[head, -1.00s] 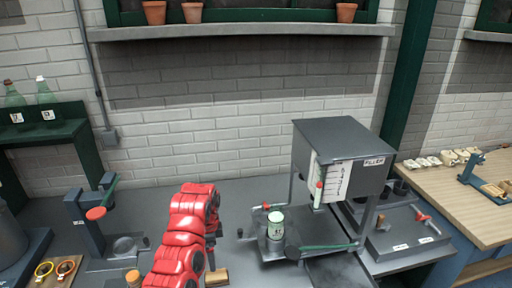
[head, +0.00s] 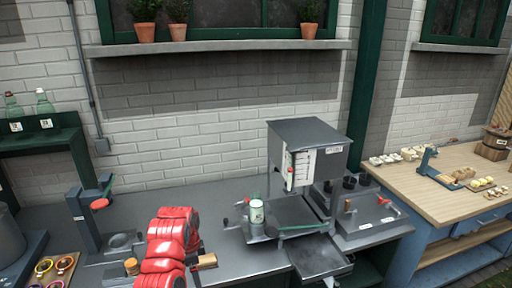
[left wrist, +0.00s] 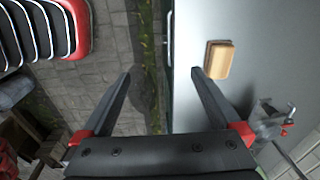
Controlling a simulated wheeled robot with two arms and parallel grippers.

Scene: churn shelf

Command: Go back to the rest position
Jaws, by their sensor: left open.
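The block also shows in the head view (head: 206,261), just right of my arm. My right gripper is in neither view.
A dark press (head: 88,215) with a red knob stands left of my arm. A wooden-topped table (head: 440,195) is at the right.

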